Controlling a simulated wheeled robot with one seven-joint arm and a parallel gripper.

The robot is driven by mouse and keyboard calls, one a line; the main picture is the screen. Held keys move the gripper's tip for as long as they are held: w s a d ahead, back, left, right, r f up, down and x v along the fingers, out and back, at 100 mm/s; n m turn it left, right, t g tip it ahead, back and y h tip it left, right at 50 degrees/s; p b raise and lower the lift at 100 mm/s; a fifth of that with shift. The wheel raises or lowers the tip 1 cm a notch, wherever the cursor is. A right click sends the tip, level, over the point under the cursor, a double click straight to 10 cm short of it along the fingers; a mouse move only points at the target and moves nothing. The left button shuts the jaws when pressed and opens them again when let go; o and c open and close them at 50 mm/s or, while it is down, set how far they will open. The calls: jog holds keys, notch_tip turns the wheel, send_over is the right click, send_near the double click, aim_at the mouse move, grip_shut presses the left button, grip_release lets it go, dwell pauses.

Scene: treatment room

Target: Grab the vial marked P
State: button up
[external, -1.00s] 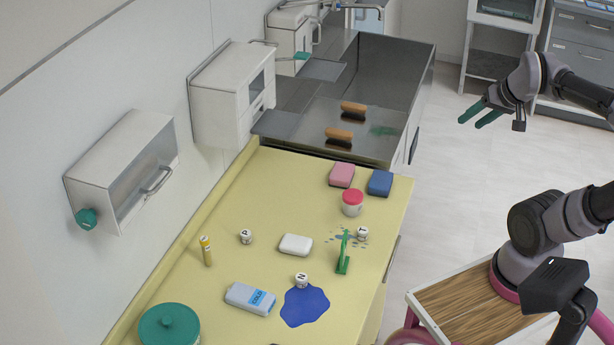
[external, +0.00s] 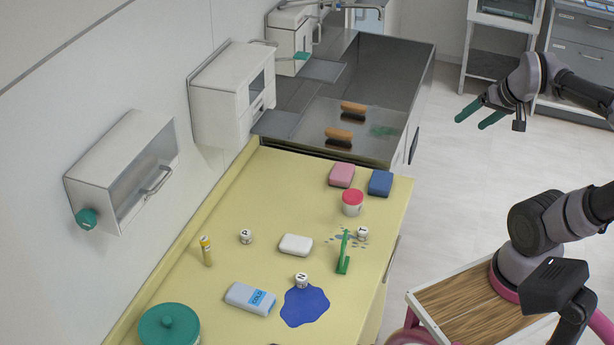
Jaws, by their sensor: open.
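Three small white vials with lettered caps stand on the yellow counter (external: 215,290). The vial whose letter looks like P (external: 246,237) stands near the wall side, between a yellow tube and a white soap-like block. A vial marked N or Z (external: 302,280) stands at the edge of a blue patch. A vial that looks marked T (external: 362,233) stands by a green stand, among small grey-blue spots. My gripper (external: 470,122) has green fingers, is open and empty, and hangs over the floor to the right of the counter, far from the vials.
Near the P vial are the yellow tube (external: 206,251) and the white block (external: 296,245). A cold pack (external: 251,299) and green-lidded pot (external: 168,326) are in front.

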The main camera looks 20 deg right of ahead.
aim_at(247, 233)
jog(key=w+a+f+m+g+y, duration=0.35)
jog(key=w+a+f, duration=0.25)
jog(key=w+a, duration=0.55)
jog(key=w+a+f+m+g+y, duration=0.3)
jog(key=w+a+f+y, duration=0.4)
jog(key=a, duration=0.7)
jog(key=w+a+f+m, duration=0.2)
jog(key=a+f+m, duration=0.1)
jog(key=f, duration=0.4)
jog(key=w+a+f+m+t, duration=0.1)
jog(key=w+a+f+m, duration=0.2)
jog(key=a+f, duration=0.2)
jog(key=w+a+f+m, duration=0.3)
jog(key=a+f, duration=0.2)
jog(key=f, duration=0.6)
jog(key=shift+f+t, duration=0.25)
jog(key=shift+t, duration=0.1)
jog(key=shift+m, duration=0.25)
jog(key=x, duration=0.5)
jog(key=shift+w+a+f, duration=0.1)
jog(key=shift+a+f, duration=0.05)
jog(key=shift+f, duration=0.15)
jog(key=shift+w+x, duration=0.2)
jog(key=shift+x, duration=1.2)
jog(key=shift+w+x, duration=0.15)
jog(key=shift+x, duration=1.2)
jog(key=shift+r, duration=0.1)
